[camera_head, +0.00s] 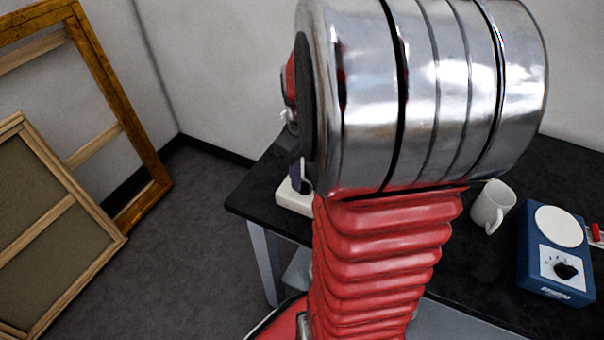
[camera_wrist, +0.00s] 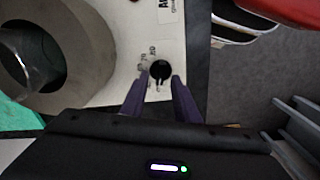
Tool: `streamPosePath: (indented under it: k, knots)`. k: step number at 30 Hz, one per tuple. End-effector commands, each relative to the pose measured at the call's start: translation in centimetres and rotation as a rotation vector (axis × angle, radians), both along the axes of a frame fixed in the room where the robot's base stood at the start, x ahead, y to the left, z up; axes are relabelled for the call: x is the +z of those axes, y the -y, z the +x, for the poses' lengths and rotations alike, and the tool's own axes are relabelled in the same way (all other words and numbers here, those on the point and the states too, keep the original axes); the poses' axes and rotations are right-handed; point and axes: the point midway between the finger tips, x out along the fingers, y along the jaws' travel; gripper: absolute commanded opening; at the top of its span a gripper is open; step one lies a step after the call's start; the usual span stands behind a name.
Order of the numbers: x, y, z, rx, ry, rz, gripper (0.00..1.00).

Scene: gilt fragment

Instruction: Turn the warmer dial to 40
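The warmer is a white-topped unit (camera_wrist: 112,82) in the wrist view, with a small black dial (camera_wrist: 160,69) near its right edge. Numbers are printed around the dial; 60 and 70 seem legible at its upper left. A pale mark on the dial points down the picture, but I cannot read its setting. My gripper (camera_wrist: 160,77) has its two purple fingertips on either side of the dial, with small gaps visible, so it looks open. In the head view, the white unit's edge (camera_head: 293,199) shows below a purple finger (camera_head: 295,177); my arm hides the rest.
A thick grey ring (camera_wrist: 93,50) sits on the warmer, with something clear inside. A blue device (camera_head: 540,272) with a white plate and black knob stands at right on the black table (camera_head: 485,270), near a white mug (camera_head: 492,205). Wooden frames (camera_head: 100,75) lean at left.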

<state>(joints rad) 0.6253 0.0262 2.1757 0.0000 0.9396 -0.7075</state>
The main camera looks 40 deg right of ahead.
Motion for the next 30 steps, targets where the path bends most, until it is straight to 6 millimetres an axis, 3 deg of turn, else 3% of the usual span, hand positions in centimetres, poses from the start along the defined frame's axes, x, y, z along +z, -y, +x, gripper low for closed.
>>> streamPosePath:
  k: [11,23,30]
  knots:
    - [-0.69,-0.02,-0.03,0.000,0.000,0.000,0.28]
    - [-0.66,0.01,-0.04,-0.001,0.000,0.000,0.01]
    - [-0.65,0.44,-0.06,-0.004,0.000,0.000,0.00]
